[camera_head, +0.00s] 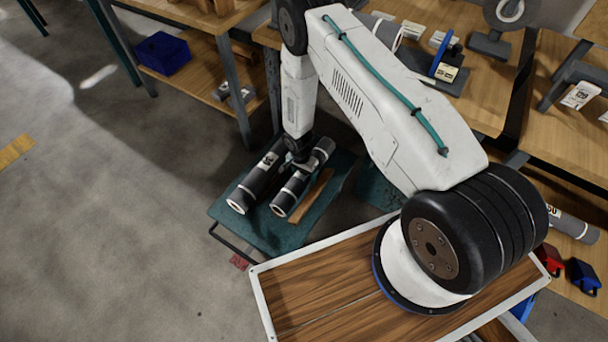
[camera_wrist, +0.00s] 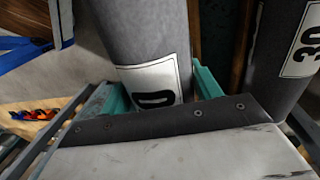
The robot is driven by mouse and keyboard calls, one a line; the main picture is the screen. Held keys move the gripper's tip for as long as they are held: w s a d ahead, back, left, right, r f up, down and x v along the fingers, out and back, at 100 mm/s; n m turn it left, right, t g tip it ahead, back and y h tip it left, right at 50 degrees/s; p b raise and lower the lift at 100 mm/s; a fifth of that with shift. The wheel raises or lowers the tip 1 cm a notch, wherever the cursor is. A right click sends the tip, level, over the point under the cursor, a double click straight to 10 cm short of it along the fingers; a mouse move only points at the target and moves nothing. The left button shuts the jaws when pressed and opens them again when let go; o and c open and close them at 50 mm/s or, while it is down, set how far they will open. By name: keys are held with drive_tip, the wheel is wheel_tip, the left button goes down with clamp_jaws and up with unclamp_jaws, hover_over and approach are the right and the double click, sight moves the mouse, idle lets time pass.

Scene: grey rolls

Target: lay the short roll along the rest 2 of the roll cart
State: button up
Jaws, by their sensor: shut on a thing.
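My gripper (camera_head: 303,160) is shut on a grey roll with pale end bands (camera_head: 291,192), over the roll cart. In the wrist view the teal fingers (camera_wrist: 160,92) close on either side of this roll (camera_wrist: 146,30), whose white label shows a "0". The teal roll cart (camera_head: 228,208) stands on the floor. A second grey roll (camera_head: 256,184), its label reading 30 in the wrist view (camera_wrist: 280,55), lies on the cart left of the held one, roughly parallel. I cannot tell whether the held roll touches the cart, or which rest is number 2.
A wooden strip (camera_head: 312,197) shows on the cart right of the held roll. My wood-topped deck is in front. Workbenches (camera_head: 210,72) with a blue bin (camera_head: 163,53) stand behind. Another grey roll (camera_head: 572,226) lies at the far right. The floor at left is clear.

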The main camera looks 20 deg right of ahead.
drive_tip(key=shift+s+a+f, duration=0.1)
drive_tip(key=shift+f, duration=3.85)
drive_tip(key=shift+s+f, duration=0.15)
drive_tip(key=shift+f, duration=0.25)
